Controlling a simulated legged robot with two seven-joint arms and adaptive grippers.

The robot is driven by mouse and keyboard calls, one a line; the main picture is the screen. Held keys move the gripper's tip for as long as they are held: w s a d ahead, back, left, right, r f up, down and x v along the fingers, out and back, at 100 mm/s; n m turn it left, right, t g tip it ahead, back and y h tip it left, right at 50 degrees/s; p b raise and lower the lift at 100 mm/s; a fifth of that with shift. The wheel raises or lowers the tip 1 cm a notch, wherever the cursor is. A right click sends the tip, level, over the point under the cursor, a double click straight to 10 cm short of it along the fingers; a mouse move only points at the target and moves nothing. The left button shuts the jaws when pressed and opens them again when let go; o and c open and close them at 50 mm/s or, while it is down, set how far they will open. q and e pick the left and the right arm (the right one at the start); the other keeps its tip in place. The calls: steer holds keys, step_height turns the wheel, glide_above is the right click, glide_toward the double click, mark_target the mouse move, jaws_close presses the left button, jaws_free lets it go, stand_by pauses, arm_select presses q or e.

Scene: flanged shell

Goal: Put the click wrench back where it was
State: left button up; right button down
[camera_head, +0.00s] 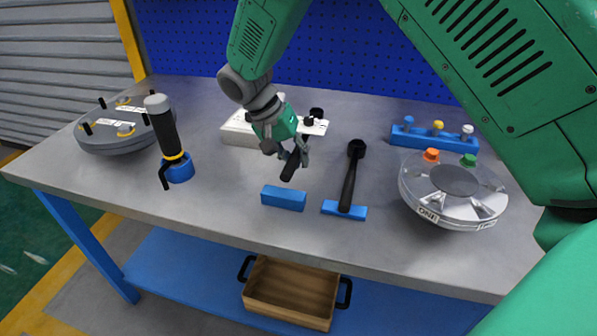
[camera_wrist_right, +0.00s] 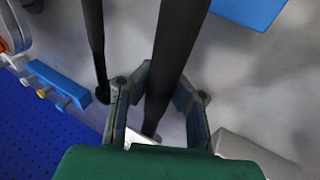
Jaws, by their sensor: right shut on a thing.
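My right gripper (camera_head: 291,152) is shut on the click wrench (camera_head: 292,166), a dark rod-like tool, and holds it above the middle of the table. In the right wrist view the wrench (camera_wrist_right: 177,45) runs between the fingers of the gripper (camera_wrist_right: 160,100). Part of it is hidden behind the gripper. A blue block holder (camera_head: 284,198) sits below and in front of the gripper, with nothing standing in it. A similar black wrench (camera_head: 349,183) stands in a second blue holder (camera_head: 344,210) to the right. My left gripper is not in view.
A white box (camera_head: 238,130) lies behind the gripper. A silver flanged shell (camera_head: 452,195) is at the right, with a blue rack (camera_head: 434,138) behind it. A black and blue tool (camera_head: 169,140) and a grey disc (camera_head: 118,128) are at the left. A wooden crate (camera_head: 291,292) is below.

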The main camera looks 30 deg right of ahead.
mark_target(304, 182)
steer(key=shift+a+f, duration=1)
steer(key=shift+f, duration=0.25)
steer(key=shift+a, duration=0.1)
steer(key=shift+d, duration=0.2)
steer(key=c, duration=1.6)
jaws_free()
steer(key=shift+s+d+f, duration=0.1)
steer(key=shift+d+f, duration=0.15)
steer(key=shift+d, duration=0.4)
steer(key=shift+a+r, duration=0.2)
steer(key=shift+a, duration=0.25)
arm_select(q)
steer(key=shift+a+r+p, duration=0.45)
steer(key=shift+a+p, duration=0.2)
arm_select(e)
steer(key=v, duration=1.2)
steer(key=shift+a, duration=0.2)
